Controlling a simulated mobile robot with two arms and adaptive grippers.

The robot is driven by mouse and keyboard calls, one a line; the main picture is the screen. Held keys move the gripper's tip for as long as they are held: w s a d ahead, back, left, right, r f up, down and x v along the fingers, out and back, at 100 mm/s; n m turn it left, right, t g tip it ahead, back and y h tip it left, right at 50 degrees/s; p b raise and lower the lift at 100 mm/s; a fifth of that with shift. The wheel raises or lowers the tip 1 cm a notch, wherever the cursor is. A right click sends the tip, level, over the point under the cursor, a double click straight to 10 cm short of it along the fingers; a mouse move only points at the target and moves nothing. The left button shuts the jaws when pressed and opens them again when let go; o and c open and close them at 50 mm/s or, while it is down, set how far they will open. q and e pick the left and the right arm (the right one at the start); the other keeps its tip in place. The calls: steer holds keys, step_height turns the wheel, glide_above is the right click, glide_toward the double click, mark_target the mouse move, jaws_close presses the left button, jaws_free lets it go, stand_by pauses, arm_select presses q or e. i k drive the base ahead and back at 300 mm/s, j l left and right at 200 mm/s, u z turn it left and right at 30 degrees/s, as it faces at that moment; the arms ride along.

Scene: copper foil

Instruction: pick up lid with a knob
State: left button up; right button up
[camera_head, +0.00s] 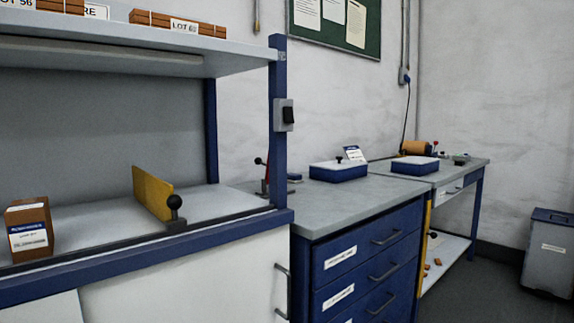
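A blue box with a pale top (338,173) sits on the grey top of the drawer cabinet, right of centre. A small dark knob (339,159) stands on its pale top, which looks like a lid; I cannot tell whether it is loose or seated. A small white and blue label card (354,154) stands upright beside the knob. Neither of my grippers is in view.
A second blue box (415,169) sits on the farther bench, near a copper-coloured roll (413,147). A shelved workbench (150,268) with a yellow guide plate (152,193) and brown box (29,229) fills the left. A grey bin (547,252) stands at right. The cabinet top's front (355,202) is clear.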

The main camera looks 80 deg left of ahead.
mark_target(339, 161)
steer(key=u, duration=2.45)
